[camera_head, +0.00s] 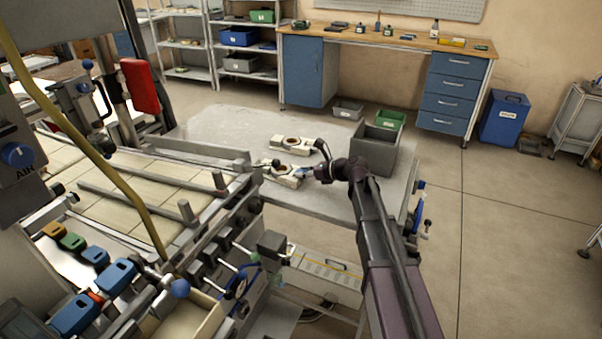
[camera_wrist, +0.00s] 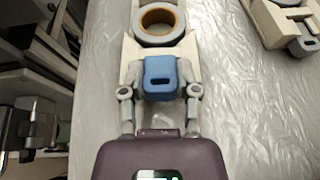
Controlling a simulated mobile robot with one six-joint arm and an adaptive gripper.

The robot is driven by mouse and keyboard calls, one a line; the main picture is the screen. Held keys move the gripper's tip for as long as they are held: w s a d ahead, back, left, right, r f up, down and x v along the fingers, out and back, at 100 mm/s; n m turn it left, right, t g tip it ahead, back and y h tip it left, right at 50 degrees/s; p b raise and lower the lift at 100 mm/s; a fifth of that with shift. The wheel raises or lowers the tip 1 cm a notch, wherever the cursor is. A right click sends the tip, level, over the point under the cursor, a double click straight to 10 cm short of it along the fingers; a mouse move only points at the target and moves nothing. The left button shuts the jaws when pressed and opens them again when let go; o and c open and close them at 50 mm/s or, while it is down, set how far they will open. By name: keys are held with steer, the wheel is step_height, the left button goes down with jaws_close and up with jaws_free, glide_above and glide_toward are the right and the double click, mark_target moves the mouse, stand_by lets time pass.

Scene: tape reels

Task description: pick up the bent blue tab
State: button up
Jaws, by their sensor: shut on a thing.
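The blue tab (camera_wrist: 161,78) shows in the wrist view as a rounded blue piece with a dark slot. My gripper (camera_wrist: 160,91) is shut on it, with a finger on each side. The tab sits at the near end of a cream holder (camera_wrist: 131,50) that carries a tape reel (camera_wrist: 158,20) with a brown core. Whether the tab touches the holder I cannot tell. In the head view, my gripper (camera_head: 310,173) is at the right end of the nearer holder (camera_head: 286,181) on the grey table, and the tab is mostly hidden there.
A second holder (camera_head: 290,143) with a reel lies just behind, and its grey tab (camera_wrist: 305,46) shows in the wrist view. A grey bin (camera_head: 374,152) stands on the table behind my arm. A machine with rails (camera_head: 170,180) borders the table at left. The table's front is clear.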

steer(key=shift+r, duration=0.15)
step_height(320, 180, up, 3)
steer(key=p, duration=0.3)
steer(key=s+d+r+p, duration=0.1)
steer(key=s+d, duration=0.2)
steer(key=s, duration=0.4)
steer(key=s+d+p, duration=0.1)
steer(key=s+d, duration=0.2)
steer(key=s, duration=0.4)
steer(key=shift+s+d+r, duration=0.3)
steer(key=shift+r, duration=0.05)
